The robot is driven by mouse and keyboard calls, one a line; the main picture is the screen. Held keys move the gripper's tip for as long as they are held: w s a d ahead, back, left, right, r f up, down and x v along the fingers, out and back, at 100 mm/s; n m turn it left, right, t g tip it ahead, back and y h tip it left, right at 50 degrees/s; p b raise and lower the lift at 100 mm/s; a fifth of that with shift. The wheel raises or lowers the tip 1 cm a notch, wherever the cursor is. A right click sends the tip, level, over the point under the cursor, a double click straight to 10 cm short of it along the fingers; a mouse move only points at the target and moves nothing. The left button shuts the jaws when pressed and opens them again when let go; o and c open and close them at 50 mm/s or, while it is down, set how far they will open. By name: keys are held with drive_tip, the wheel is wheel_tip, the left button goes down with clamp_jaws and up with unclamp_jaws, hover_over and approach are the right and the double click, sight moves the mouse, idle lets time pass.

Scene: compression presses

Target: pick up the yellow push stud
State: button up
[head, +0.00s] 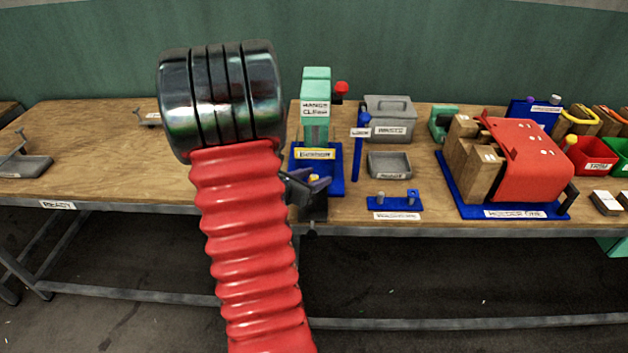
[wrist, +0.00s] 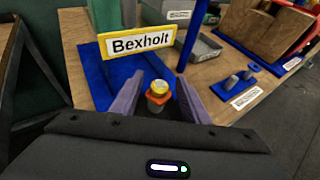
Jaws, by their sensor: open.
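The yellow push stud (wrist: 160,87) has a round yellow top above an orange-red collar. In the wrist view it stands between the two fingers of my open gripper (wrist: 159,80), with a gap on each side. In the head view my gripper (head: 303,187) is at the front of the blue press base (head: 331,185), partly behind my red arm. A small yellow spot there, by the fingers, seems to be the stud (head: 314,179).
Behind the stud are a yellow-framed Bexholt sign (wrist: 142,41) and a green press column (head: 316,90). To the right are a blue post (head: 358,150), a grey tray (head: 389,171), a blue stud holder (head: 381,205) and a red-covered press (head: 530,160). The left bench is largely clear.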

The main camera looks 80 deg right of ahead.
drive_tip(key=shift+c, duration=0.4)
drive_tip(key=shift+a, duration=0.1)
clamp_jaws()
drive_tip(key=shift+f, duration=0.1)
idle(0.3)
